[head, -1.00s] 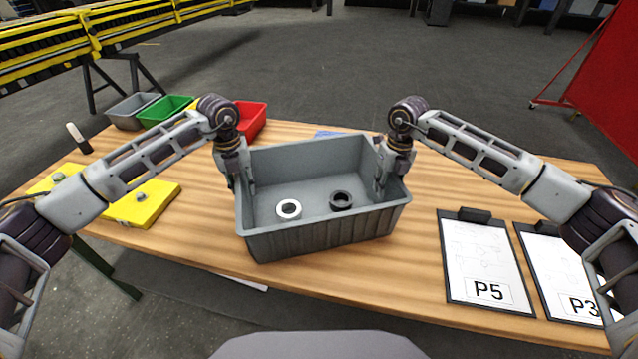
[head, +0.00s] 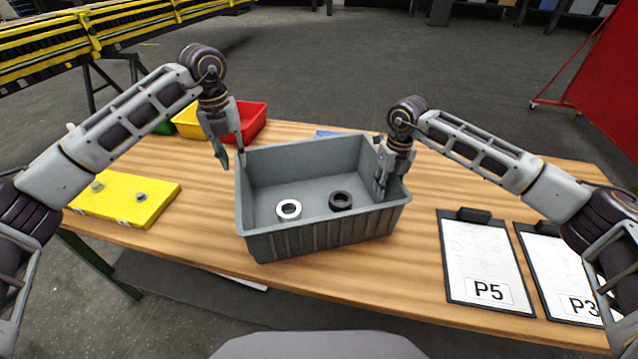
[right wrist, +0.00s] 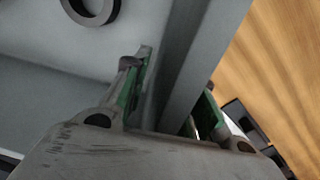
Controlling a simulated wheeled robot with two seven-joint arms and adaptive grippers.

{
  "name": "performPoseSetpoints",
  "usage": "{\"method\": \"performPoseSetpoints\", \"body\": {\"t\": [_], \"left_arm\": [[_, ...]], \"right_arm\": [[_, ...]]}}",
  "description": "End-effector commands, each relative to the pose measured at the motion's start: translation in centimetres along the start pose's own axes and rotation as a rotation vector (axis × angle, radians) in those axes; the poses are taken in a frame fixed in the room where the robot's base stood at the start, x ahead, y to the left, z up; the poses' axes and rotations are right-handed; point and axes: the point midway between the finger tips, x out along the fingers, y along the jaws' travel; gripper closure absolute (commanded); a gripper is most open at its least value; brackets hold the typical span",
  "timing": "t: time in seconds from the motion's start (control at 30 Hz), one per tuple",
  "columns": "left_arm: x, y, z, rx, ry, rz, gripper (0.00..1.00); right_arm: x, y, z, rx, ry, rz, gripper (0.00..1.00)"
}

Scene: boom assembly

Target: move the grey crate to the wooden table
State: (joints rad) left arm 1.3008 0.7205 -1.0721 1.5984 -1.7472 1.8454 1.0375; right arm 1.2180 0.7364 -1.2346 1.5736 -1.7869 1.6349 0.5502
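The grey crate (head: 320,236) stands on the wooden table (head: 190,230), near its front edge. It holds a white ring (head: 289,210) and a black ring (head: 341,201). My left gripper (head: 232,160) is open and empty, above and just outside the crate's left wall. My right gripper (head: 384,183) is at the crate's right wall. In the right wrist view the fingers of the right gripper (right wrist: 172,105) straddle the crate wall (right wrist: 195,60), one inside and one outside. Their green pads show and look apart from the wall.
Yellow (head: 188,121) and red (head: 250,122) bins stand at the back left. A yellow plate (head: 128,200) lies left of the crate. Two clipboards, P5 (head: 480,262) and P3 (head: 562,270), lie at the right. Bare table lies between the crate and P5.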

Motion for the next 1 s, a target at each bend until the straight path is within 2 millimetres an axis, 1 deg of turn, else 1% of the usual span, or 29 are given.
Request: {"method": "performPoseSetpoints", "body": {"t": [0.3,0.47,0.67,1.0], "left_arm": [[0.0,0.0,0.0,0.000,0.000,0.000,0.73],[0.0,0.0,0.0,0.000,0.000,0.000,0.73],[0.0,0.0,0.0,0.000,0.000,0.000,0.73],[0.0,0.0,0.0,0.000,0.000,0.000,0.73]], "right_arm": [[-0.1,0.0,0.0,0.000,0.000,0.000,0.73],[-0.7,0.0,0.0,0.000,-0.001,0.000,0.73],[-2.5,0.0,0.1,0.000,-0.001,0.000,0.73],[-7.5,0.0,0.1,0.000,-0.003,0.000,0.73]]}}
